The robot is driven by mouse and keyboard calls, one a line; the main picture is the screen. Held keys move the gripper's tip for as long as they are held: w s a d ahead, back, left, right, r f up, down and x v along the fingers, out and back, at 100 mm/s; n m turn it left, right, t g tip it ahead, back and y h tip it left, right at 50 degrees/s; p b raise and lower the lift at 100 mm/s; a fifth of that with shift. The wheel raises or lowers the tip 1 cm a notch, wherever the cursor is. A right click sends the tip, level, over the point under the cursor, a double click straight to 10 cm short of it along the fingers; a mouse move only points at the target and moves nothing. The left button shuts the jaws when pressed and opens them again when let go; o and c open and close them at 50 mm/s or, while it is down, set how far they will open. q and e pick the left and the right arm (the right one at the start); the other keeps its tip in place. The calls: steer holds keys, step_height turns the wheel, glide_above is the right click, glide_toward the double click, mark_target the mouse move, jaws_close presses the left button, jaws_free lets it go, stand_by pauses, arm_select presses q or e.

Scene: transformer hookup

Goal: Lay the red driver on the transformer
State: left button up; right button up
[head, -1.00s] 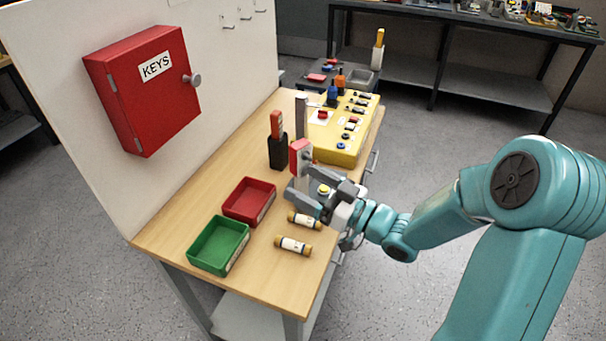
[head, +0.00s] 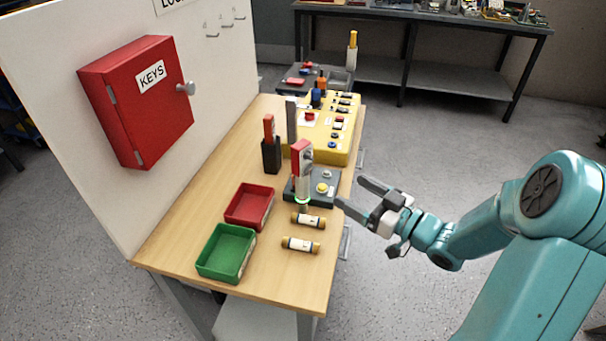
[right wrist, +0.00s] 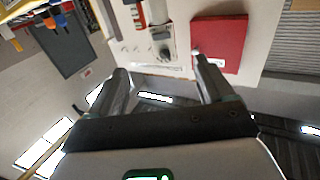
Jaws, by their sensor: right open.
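I cannot tell for sure which thing is the red driver. Small red items (head: 294,81) lie on a dark grey cart top at the back, and a red-orange handle (head: 268,128) stands upright in a black block (head: 271,155) on the bench. No thing is clearly recognisable as the transformer. A yellow control box (head: 325,143) stands at the bench's far end. In front of it is a dark grey box with a yellow button (head: 322,188) and an upright red-topped lever (head: 302,152). My right gripper (head: 350,191) is open and empty, just right of the bench edge. My left gripper is out of view.
A red tray (head: 234,221), a green tray (head: 209,269) and two fuses (head: 308,220) (head: 300,245) are on the wooden bench. A red key box (head: 140,110) hangs on the white board. Blue and orange handles (head: 316,97) stand beyond the yellow box. Open floor lies right.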

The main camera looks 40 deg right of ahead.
steer(key=p, duration=0.2)
glide_toward(306, 164)
steer(key=x, duration=0.4)
steer(key=shift+w+f, duration=0.1)
steer(key=shift+f, duration=0.25)
steer(key=shift+w+a+r, duration=0.1)
steer(key=shift+w+a, duration=0.05)
steer(key=shift+w, duration=0.5)
steer(key=shift+w+a, duration=0.15)
steer(key=shift+w, duration=0.15)
steer(key=p+x, duration=0.1)
steer(key=x, duration=0.3)
steer(key=shift+r+p, duration=0.15)
steer(key=shift+p, duration=0.25)
steer(key=shift+w, duration=0.35)
steer(key=shift+w+a, duration=0.1)
steer(key=shift+w, duration=0.15)
